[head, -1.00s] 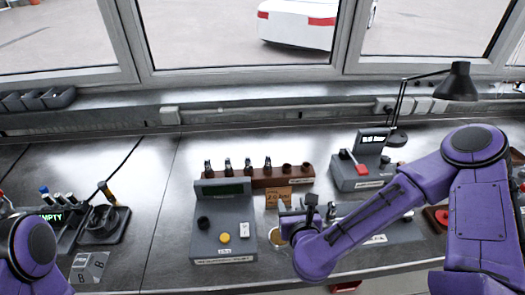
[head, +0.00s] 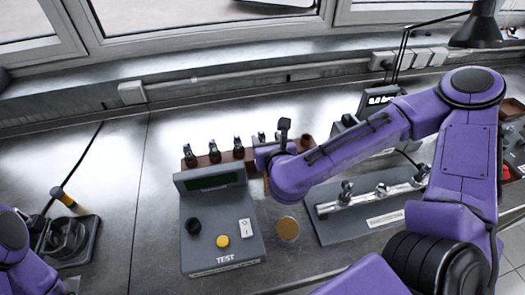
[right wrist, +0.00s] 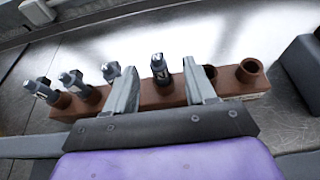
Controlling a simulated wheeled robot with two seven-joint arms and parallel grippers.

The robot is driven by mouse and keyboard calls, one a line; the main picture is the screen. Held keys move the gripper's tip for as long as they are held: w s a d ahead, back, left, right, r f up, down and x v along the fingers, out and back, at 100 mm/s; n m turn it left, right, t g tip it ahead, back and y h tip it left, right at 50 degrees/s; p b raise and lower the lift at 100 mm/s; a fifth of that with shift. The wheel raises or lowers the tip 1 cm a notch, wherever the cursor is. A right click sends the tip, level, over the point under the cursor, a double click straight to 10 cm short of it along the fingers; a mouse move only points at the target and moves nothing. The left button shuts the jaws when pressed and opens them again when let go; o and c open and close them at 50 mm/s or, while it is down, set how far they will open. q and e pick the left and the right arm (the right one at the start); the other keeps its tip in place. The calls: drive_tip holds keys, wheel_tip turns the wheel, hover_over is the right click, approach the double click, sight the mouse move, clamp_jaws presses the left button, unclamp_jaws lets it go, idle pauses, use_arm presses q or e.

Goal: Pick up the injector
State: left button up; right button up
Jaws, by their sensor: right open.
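A brown rack (head: 220,158) stands behind the grey test box in the head view, with several dark injectors upright in it. In the right wrist view the rack (right wrist: 178,98) shows an injector (right wrist: 160,68) standing between the fingers of my right gripper (right wrist: 160,86). My right gripper is open, one finger on each side of that injector, with no grip on it. Other injectors (right wrist: 73,80) stand left of it, and two empty holes lie to its right. In the head view my right wrist hides the right part of the rack. My left gripper is out of view.
The grey test box (head: 220,228) with its yellow button stands in front of the rack. A round brass-coloured disc (head: 288,228) lies right of it. A grey fixture (head: 330,225) with metal parts is under my right arm.

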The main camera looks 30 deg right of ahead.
sight(263, 137)
drive_tip(key=x, duration=0.1)
drive_tip(key=b+x, duration=0.1)
drive_tip(key=x, duration=0.1)
drive_tip(key=shift+a+f, duration=0.2)
drive_tip(key=p+x, duration=0.2)
drive_tip(key=x, duration=0.1)
drive_tip(key=shift+w+f, duration=0.2)
drive_tip(key=shift+w, duration=0.05)
drive_tip(key=shift+w+d+f+p, duration=0.15)
drive_tip(key=shift+w+f+p, duration=0.05)
drive_tip(key=shift+w+p, duration=0.15)
drive_tip(key=shift+w+f, duration=0.3)
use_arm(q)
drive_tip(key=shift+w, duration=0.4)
use_arm(e)
drive_tip(key=shift+r, duration=0.1)
clamp_jaws()
